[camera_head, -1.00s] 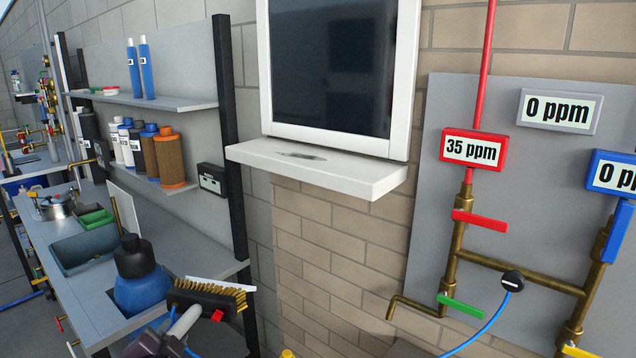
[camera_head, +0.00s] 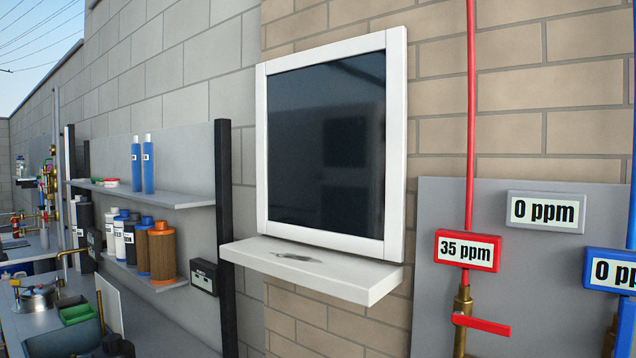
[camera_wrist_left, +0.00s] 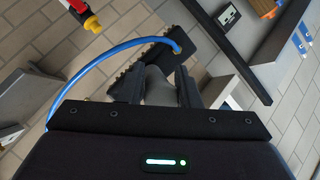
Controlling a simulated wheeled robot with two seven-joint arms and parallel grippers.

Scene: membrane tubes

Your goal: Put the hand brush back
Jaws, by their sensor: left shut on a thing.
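The hand brush (camera_wrist_left: 148,60) shows in the left wrist view as a dark bristled head on a grey handle. My left gripper (camera_wrist_left: 157,82) is shut on the grey handle, and the brush head sits just past the fingertips. In the head view now, neither the brush nor my left gripper is visible. A white ledge (camera_head: 310,275) juts from the wall under a dark framed window (camera_head: 325,150). A dark smudge or mark (camera_head: 297,257) lies on top of the ledge. My right gripper is in neither current view.
A grey shelf (camera_head: 160,197) with blue tubes and several bottles stands to the left of the ledge. To the right is a panel with a red 35 ppm display (camera_head: 468,250) and pipes. A blue hose (camera_wrist_left: 90,72) loops near the brush in the wrist view.

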